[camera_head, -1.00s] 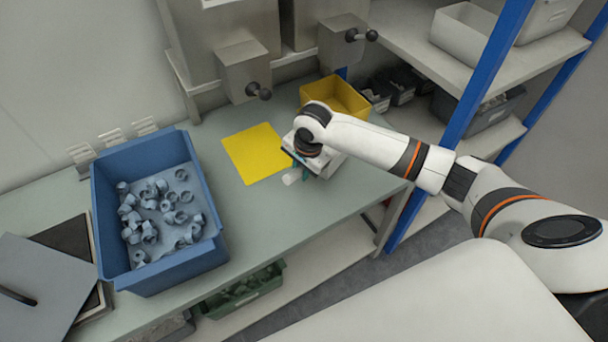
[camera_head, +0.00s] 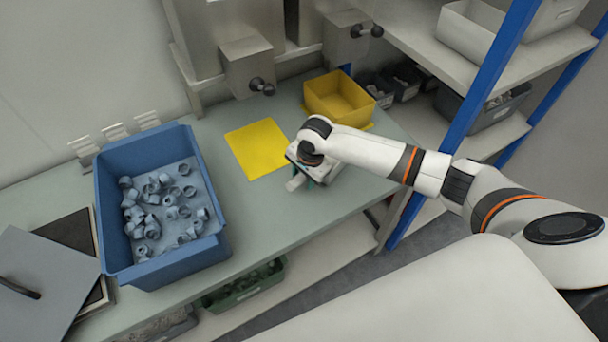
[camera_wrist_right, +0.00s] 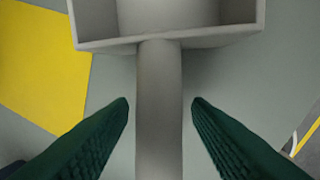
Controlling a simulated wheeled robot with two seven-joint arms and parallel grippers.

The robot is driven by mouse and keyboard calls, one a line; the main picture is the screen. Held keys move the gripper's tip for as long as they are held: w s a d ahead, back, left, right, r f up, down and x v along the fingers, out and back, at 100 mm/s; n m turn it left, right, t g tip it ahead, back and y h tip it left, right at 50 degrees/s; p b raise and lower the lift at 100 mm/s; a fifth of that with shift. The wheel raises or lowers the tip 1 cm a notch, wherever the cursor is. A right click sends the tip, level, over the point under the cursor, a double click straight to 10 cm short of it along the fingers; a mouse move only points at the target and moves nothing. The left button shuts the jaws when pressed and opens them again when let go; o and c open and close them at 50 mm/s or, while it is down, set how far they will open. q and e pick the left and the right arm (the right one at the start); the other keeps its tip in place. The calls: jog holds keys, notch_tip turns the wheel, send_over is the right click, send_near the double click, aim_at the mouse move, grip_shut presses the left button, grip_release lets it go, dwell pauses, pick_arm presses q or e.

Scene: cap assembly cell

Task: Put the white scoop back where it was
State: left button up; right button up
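The white scoop shows in the right wrist view with its box-shaped bowl (camera_wrist_right: 165,30) at the top and its handle (camera_wrist_right: 159,110) running down the middle. A white part of it (camera_head: 294,184) shows beside my right gripper in the head view; the rest is hidden by the gripper. My right gripper (camera_head: 311,181) is low over the bench. In the right wrist view its green fingers (camera_wrist_right: 160,104) stand on either side of the handle, with a gap on both sides. It is open. My left gripper is not in view.
A yellow mat (camera_head: 258,148) lies just left of my right gripper. A yellow bin (camera_head: 338,98) stands behind it. A blue bin (camera_head: 215,247) with several grey caps is at the left. Blue shelf posts (camera_head: 492,75) stand at the right.

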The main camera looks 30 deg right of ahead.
notch_tip(320, 180, up, 12)
jog(key=s, duration=0.2)
jog(key=shift+d, duration=0.35)
dwell(0.4)
